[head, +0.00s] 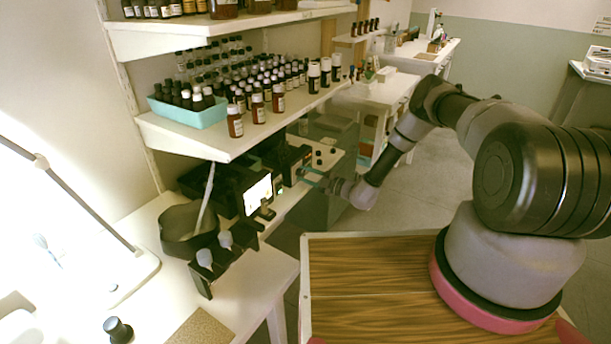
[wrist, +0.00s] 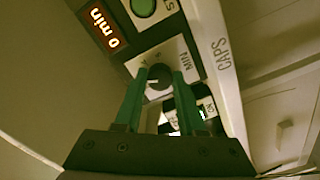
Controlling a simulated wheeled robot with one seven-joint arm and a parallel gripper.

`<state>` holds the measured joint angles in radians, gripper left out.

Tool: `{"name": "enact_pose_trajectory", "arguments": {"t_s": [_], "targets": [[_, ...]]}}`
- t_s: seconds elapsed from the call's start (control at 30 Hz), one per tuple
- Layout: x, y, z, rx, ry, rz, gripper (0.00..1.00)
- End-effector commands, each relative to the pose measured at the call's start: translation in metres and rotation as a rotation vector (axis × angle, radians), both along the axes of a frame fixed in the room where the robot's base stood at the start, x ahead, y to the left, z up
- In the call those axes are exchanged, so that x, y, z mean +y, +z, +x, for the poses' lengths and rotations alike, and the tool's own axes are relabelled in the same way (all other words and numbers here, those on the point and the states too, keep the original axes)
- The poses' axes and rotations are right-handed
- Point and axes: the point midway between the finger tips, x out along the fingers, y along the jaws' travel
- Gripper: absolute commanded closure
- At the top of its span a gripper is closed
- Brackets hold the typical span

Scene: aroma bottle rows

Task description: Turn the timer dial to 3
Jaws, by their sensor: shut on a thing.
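The timer dial (wrist: 158,76) is a small round dark knob with a pale pointer mark, on a light panel marked MIN, in the middle of the wrist view. The red-lit display (wrist: 104,27) at upper left reads "0 min". My gripper (wrist: 160,74) has its two green fingers on either side of the dial, shut on it. The number under the pointer is too small to read. In the head view, my gripper (head: 312,179) reaches the front of the dark device (head: 290,160) under the shelf; the dial is not clear there.
A green round button (wrist: 143,6) sits above the dial, and a small lit window (wrist: 204,112) is below right. A shelf (head: 190,138) with bottle rows hangs over the device. A bright screen (head: 258,194) and a black bowl (head: 188,230) stand left of my gripper.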

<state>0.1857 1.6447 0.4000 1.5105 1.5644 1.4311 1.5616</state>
Motion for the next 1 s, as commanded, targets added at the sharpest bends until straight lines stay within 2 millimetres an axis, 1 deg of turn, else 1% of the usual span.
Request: {"name": "enact_pose_trajectory", "arguments": {"t_s": [0.5,0.53,0.6,0.87,1.0], "targets": [[-0.0015,-0.0019,-0.0009,0.019,-0.001,0.008,1.0],[-0.0016,-0.0019,-0.001,0.019,-0.001,0.008,0.53],[-0.0015,-0.0019,-0.0008,0.018,0.0,0.007,0.31],[-0.0006,-0.0007,-0.0004,0.017,0.0,0.009,0.31],[-0.0063,-0.001,-0.0034,0.017,-0.002,0.008,0.31]]}}
